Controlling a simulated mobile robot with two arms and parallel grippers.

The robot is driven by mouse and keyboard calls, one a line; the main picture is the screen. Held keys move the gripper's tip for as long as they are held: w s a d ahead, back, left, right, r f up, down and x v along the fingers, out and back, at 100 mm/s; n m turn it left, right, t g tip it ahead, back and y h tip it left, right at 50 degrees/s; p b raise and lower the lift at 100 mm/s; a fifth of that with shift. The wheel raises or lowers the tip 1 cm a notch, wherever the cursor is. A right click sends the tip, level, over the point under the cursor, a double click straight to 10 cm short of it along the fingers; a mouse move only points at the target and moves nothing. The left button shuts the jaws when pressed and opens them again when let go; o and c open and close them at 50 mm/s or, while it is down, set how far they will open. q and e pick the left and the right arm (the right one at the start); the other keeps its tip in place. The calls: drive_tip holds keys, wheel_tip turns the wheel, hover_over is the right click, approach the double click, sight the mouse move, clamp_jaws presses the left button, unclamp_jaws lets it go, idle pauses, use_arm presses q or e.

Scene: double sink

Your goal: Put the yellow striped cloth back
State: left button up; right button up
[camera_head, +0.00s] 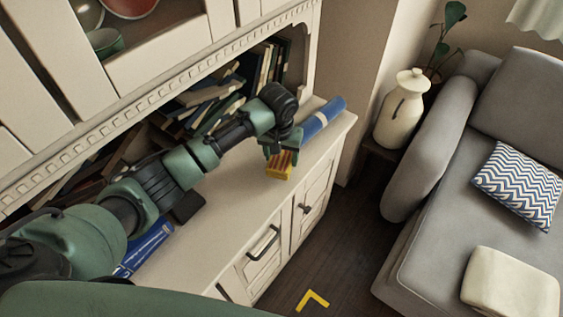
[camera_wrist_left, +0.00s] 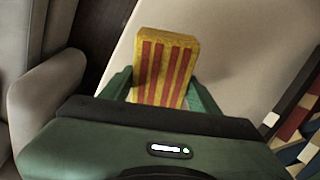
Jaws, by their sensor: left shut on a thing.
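The yellow striped cloth (camera_head: 279,169) is a small block-like piece with red stripes; it also shows in the left wrist view (camera_wrist_left: 165,62). My left gripper (camera_head: 281,155) is shut on it, with one finger on each side. It holds the cloth over the cream cabinet top (camera_head: 233,183), close to its front edge. I cannot tell whether the cloth touches the top. My right gripper is not in view.
A blue roll (camera_head: 322,119) lies on the cabinet top just beyond my gripper. Books (camera_head: 228,98) lean in the shelf behind. A white jar (camera_head: 402,110) and a grey sofa (camera_head: 455,180) stand to the right. Dark floor (camera_head: 345,250) is open in front.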

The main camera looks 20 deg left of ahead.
sight(281, 164)
use_arm(q)
drive_tip(key=shift+f, duration=1.65)
drive_tip(key=shift+f, duration=0.1)
drive_tip(key=o, duration=1.3)
drive_tip(key=r, duration=0.4)
drive_tip(key=s+r, duration=0.1)
drive_tip(key=r, duration=0.7)
drive_tip(key=shift+s+b, duration=0.3)
drive_tip(key=shift+s, duration=0.05)
